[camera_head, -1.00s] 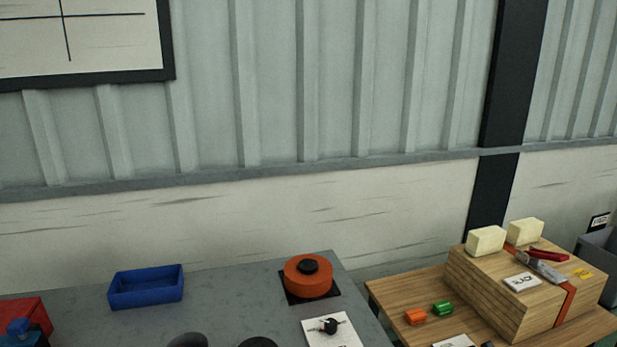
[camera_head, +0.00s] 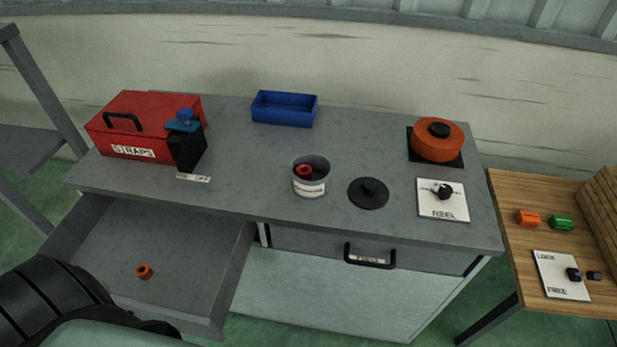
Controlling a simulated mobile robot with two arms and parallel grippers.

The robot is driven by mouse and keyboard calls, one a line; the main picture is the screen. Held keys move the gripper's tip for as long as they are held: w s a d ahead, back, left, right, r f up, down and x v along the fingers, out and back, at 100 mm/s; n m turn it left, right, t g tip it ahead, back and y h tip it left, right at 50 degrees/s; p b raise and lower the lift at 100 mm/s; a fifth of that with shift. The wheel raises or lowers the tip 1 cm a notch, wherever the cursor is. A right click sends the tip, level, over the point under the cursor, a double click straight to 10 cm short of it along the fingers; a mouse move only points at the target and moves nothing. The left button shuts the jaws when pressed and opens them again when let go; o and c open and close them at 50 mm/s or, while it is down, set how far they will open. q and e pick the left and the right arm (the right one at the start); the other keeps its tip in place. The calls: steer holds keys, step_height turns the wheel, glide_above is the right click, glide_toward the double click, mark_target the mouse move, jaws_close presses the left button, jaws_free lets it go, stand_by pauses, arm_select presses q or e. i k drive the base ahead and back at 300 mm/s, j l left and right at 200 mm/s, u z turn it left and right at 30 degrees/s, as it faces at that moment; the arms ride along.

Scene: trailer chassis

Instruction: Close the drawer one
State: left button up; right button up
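A grey workbench (camera_head: 250,185) has two drawers. The left drawer (camera_head: 185,280) is pulled far out toward me, and a small orange ring-shaped piece (camera_head: 144,271) lies on its floor. The right drawer (camera_head: 310,247), with a black handle (camera_head: 370,256) and a small label, is shut. I cannot read which one is drawer one. A dark rounded shape, apparently part of my own body, covers the lower left corner and hides the open drawer's front left part. Neither of my grippers shows.
On the bench are a red STRAPS box (camera_head: 147,122), a blue tray (camera_head: 285,108), a grey cup (camera_head: 311,176), a black round lid (camera_head: 368,193), an orange reel (camera_head: 437,139) and a REEL plate (camera_head: 443,200). A wooden table (camera_head: 520,190) stands at right.

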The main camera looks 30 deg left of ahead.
mark_target(198, 260)
steer(key=u, duration=2.55)
